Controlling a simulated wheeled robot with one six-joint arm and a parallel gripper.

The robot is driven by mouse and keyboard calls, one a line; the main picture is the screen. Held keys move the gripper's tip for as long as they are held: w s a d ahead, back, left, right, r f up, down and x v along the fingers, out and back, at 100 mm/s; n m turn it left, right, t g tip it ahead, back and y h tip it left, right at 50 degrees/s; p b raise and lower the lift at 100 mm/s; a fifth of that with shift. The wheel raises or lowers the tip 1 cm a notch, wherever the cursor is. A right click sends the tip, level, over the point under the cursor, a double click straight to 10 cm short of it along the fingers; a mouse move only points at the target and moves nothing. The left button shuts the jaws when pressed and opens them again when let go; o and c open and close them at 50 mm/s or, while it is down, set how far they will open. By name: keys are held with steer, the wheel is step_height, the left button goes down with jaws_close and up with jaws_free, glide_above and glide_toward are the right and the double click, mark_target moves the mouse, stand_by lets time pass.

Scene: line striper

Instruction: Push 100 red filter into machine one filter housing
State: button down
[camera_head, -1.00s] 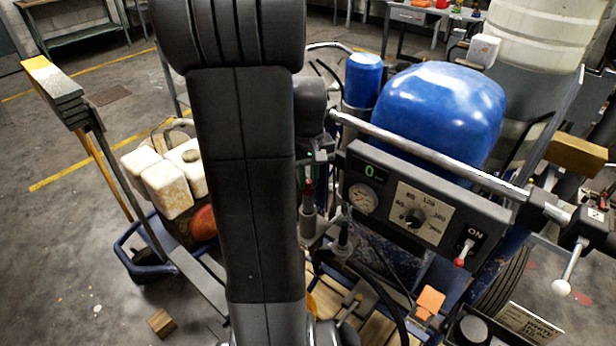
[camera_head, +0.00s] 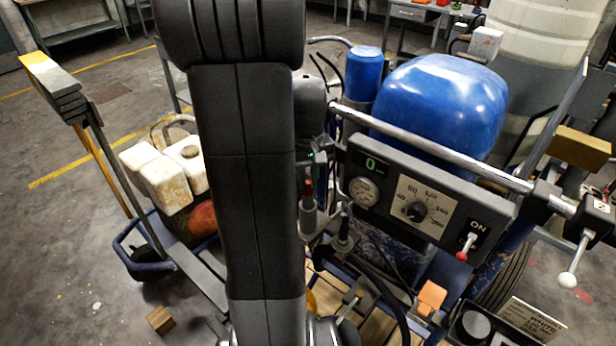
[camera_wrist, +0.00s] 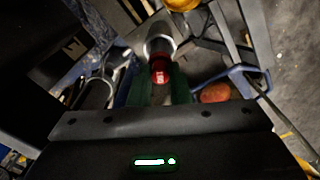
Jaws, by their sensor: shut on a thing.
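The red filter (camera_wrist: 160,72) is between the green-lined fingers of my gripper (camera_wrist: 160,90) in the wrist view, and the gripper is shut on it. A grey metal cylinder, apparently the filter housing (camera_wrist: 158,45), lies just beyond the filter and in line with it. The filter's far end meets or overlaps the housing mouth; I cannot tell how deep it sits. In the head view, the red filter (camera_head: 308,182) shows small, upright above a grey housing (camera_head: 308,212), beside my dark arm. My arm hides most of the gripper there.
A control panel (camera_head: 418,205) with gauge and dial, and a blue tank (camera_head: 440,105), stand right of the arm. A second cylinder (camera_wrist: 96,93) is left of the filter. White jugs (camera_head: 172,185) stand at left. Hoses and a handlebar crowd the space.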

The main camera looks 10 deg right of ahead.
steer(key=shift+f+b, duration=1.9)
steer(key=shift+f, duration=0.95)
stand_by(0.6)
steer(key=c, duration=0.9)
jaws_free()
steer(key=shift+c, duration=0.2)
steer(key=shift+r+p, duration=3)
steer(key=shift+r, duration=0.5)
steer(key=shift+f, duration=0.15)
step_height(320, 180, down, 7)
steer(key=b, duration=0.6)
